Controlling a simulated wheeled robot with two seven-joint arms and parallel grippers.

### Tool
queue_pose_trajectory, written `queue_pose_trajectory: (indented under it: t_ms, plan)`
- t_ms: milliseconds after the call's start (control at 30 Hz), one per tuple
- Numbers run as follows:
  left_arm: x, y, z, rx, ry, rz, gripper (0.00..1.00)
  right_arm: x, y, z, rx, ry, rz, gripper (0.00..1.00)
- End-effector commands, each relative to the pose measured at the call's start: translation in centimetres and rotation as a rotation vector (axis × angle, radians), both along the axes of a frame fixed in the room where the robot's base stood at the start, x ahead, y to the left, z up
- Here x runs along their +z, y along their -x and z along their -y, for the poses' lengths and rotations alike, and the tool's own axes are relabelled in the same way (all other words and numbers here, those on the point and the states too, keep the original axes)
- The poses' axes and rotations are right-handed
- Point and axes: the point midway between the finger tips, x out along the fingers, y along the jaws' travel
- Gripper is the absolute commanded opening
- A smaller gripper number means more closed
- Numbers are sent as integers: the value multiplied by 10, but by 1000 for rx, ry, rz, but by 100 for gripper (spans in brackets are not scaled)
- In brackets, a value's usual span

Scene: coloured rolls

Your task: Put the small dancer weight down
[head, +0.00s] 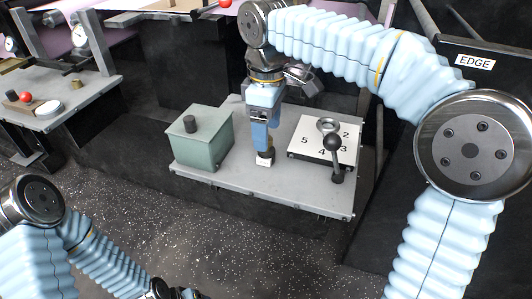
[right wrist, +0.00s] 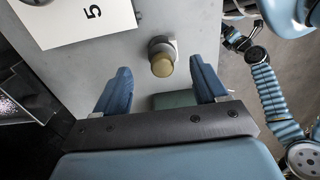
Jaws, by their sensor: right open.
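The small dancer weight (right wrist: 163,64), a short brass-coloured cylinder with a grey round part, stands on the grey platform (right wrist: 185,14) in the right wrist view. A small white patch (right wrist: 173,43) shows beside it. My right gripper (right wrist: 160,68) is open, with one blue finger on each side of the weight and visible gaps to both. In the head view my right gripper (head: 264,147) points down just above a small white block or pad (head: 265,157) on the platform; the fingers hide much of the weight there. My left gripper is barely visible at the bottom edge.
A green box (head: 202,145) with a dark knob stands left of the gripper. A white numbered plate (head: 310,135) with a black ball lever (head: 334,143) stands to the right. A separate bench (head: 75,97) with a red ball is at far left. The platform's front strip is clear.

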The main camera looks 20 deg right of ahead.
Motion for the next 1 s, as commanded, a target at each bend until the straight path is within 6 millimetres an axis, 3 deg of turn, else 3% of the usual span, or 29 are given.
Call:
queue_pose_trajectory:
  t_ms: [333,667,1000]
  plan:
    - [-10,-1,-3,5,-4,2,71,-47,2,-1,0,1,-2,72]
    - [-10,-2,-4,6,-5,2,71,-54,2,-1,0,0,0,70]
    - [-10,-2,-3,6,-5,2,71,-54,2,-1,0,0,0,18]
